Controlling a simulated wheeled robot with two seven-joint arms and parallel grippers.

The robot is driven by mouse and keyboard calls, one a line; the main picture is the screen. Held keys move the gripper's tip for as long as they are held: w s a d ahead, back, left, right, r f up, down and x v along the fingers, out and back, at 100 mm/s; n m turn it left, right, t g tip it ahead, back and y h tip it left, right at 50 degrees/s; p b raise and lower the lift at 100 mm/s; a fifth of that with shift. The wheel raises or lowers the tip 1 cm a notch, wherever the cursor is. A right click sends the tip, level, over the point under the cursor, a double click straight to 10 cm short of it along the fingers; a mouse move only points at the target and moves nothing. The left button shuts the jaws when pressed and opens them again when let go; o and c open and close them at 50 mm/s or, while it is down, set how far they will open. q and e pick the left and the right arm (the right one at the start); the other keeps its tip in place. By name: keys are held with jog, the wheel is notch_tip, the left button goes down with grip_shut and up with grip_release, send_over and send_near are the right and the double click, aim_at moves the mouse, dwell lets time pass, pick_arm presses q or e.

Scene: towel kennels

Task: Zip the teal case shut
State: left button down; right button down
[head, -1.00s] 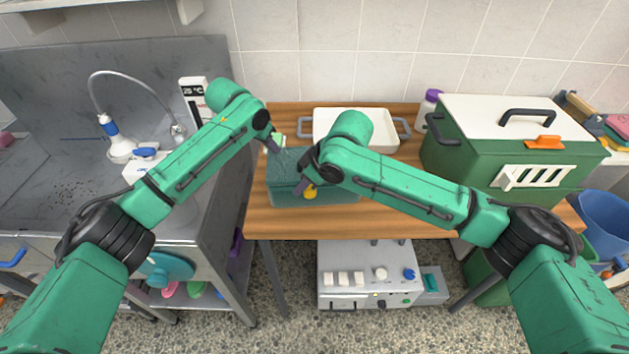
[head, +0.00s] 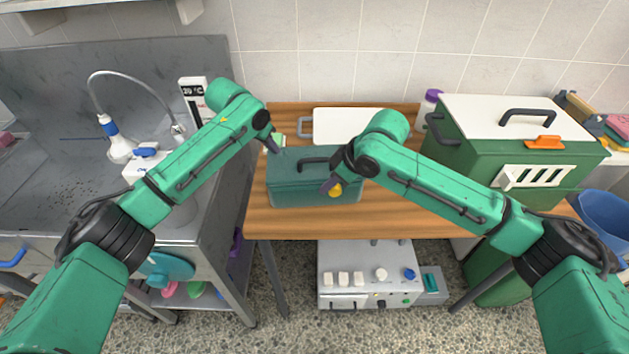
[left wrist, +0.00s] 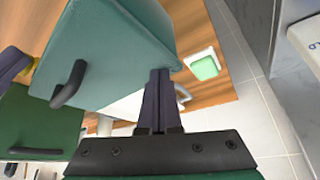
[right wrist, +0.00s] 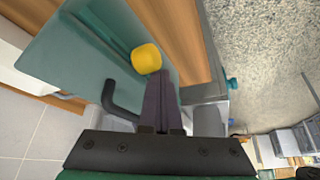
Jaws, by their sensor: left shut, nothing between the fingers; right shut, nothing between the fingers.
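The teal case (head: 300,190) stands closed-lidded on the wooden table, with a dark handle (head: 312,163) on its lid. A round yellow pull (head: 335,189) sits on its front, right of the middle. My right gripper (head: 328,184) is shut, its fingertips right at the yellow pull, which also shows in the right wrist view (right wrist: 146,58). I cannot tell whether they touch. My left gripper (head: 274,149) is shut and empty by the case's back left corner. In the left wrist view its fingers (left wrist: 159,73) are beside the teal case (left wrist: 110,50). The seam is too small to judge.
A white tray (head: 340,125) stands behind the case, partly hidden by my right arm. A green sponge-like block (head: 277,140) lies behind its left end. A large green box (head: 465,165) is to the right. The table front (head: 300,225) is clear.

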jog(key=shift+w+d+r, duration=0.1)
jog(key=shift+d+r, duration=0.35)
jog(key=shift+r, duration=0.9)
jog(key=shift+s+d+r, duration=0.1)
jog(key=shift+d+r, duration=0.3)
jog(key=shift+r, duration=0.9)
jog(key=shift+w+d+r, duration=0.1)
jog(key=shift+d+r, duration=0.35)
jog(key=shift+r, duration=0.9)
pick_arm(q)
notch_tip(320, 180, up, 7)
